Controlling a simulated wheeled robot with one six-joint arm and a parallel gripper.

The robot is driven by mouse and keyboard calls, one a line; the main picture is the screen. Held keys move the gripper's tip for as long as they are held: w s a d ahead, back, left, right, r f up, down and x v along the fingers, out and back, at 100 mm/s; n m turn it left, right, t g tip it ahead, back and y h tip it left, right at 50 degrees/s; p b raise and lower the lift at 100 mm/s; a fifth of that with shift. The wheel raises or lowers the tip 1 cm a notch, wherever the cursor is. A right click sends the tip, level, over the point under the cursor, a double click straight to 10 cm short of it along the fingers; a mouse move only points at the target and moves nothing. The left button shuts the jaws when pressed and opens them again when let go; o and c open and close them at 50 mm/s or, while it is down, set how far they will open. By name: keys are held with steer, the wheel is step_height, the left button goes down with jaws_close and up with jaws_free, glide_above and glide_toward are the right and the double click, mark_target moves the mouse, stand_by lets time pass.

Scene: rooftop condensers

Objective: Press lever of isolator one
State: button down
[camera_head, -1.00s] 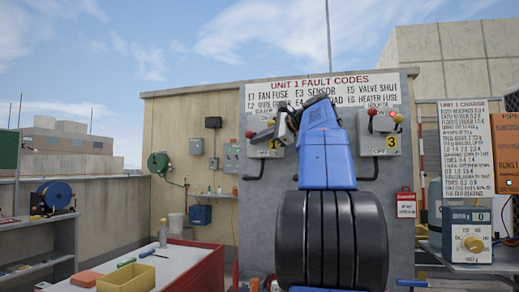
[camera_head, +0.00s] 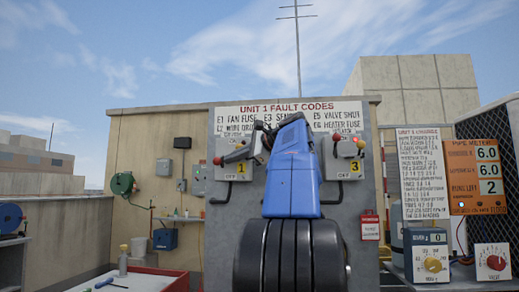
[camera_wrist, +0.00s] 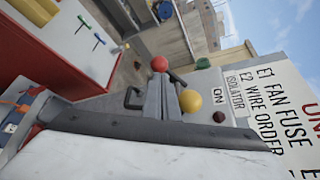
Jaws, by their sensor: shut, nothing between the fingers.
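Isolator one (camera_head: 240,171) is a grey box marked 1, with ON above and OFF below, on the left of the grey panel. A red ball (camera_head: 217,160) shows at its left; it is also in the wrist view (camera_wrist: 159,63), with a short dark bar beside it. A yellow ball (camera_wrist: 190,100) is close by. My gripper (camera_head: 229,158) is shut and empty, its fingers pointing left across the front of the box. In the wrist view its fingertips (camera_wrist: 162,79) overlap the red ball's lower edge; I cannot tell whether they touch.
Isolator three (camera_head: 344,168), with its own red and yellow balls, is right of my arm. My arm hides the panel's middle. A fault code sign (camera_head: 240,116) hangs above. A red-edged bench (camera_head: 172,284) is at lower left, and a meter cabinet (camera_head: 478,178) at right.

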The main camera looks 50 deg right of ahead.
steer(key=v, duration=1.4)
steer(key=shift+w, duration=0.1)
steer(key=w+a+f+m+g+h, duration=0.2)
steer(key=w+h, duration=0.1)
steer(key=w, duration=0.5)
steer(key=shift+f+m+g+h, duration=0.3)
steer(key=shift+f+m+h, duration=0.1)
steer(key=x, duration=1)
